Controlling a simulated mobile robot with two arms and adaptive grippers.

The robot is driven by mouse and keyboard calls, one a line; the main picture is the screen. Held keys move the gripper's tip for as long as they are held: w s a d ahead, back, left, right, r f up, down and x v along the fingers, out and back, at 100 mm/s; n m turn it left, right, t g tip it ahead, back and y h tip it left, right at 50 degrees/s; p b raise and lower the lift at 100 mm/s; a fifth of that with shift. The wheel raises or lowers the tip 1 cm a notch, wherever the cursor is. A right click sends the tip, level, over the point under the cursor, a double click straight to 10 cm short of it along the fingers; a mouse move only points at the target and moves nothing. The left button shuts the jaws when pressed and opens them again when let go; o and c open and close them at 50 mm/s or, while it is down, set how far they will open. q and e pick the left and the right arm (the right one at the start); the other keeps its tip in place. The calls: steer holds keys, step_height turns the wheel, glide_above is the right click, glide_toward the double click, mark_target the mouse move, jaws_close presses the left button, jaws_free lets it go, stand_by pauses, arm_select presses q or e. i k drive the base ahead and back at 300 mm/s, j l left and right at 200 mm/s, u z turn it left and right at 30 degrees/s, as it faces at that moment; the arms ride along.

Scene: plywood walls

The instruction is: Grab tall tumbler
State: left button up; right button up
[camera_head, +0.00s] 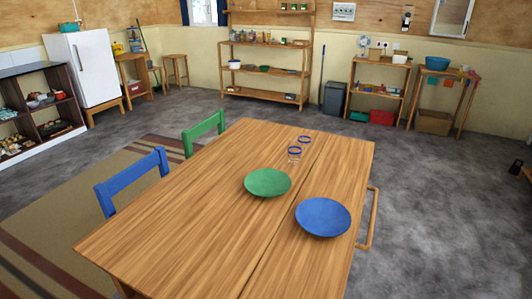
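Two blue rings show near the far end of the wooden table (190,235), looking like the rims of clear glasses. The nearer glass (295,151) has a faint see-through body below its ring. The farther glass (305,139) is just behind it and slightly right. Their bodies are too faint and small to tell which is the taller tumbler. Neither my left nor my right gripper is in view.
A green plate (267,182) and a blue plate (323,217) lie on the table, nearer than the glasses. A blue chair (133,180) and a green chair (204,132) stand along the left side. Grey floor (435,215) is open at right.

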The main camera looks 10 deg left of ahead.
mark_target(295, 152)
steer(key=i+l+u, duration=0.15)
steer(key=l, duration=0.25)
steer(key=i+l+u, duration=0.15)
steer(key=l, duration=0.25)
steer(key=i+l+u, duration=0.15)
steer(key=l, duration=0.25)
steer(key=i+l+u, duration=0.15)
steer(key=l, duration=0.3)
steer(key=i+l+u, duration=0.2)
steer(key=l, duration=0.25)
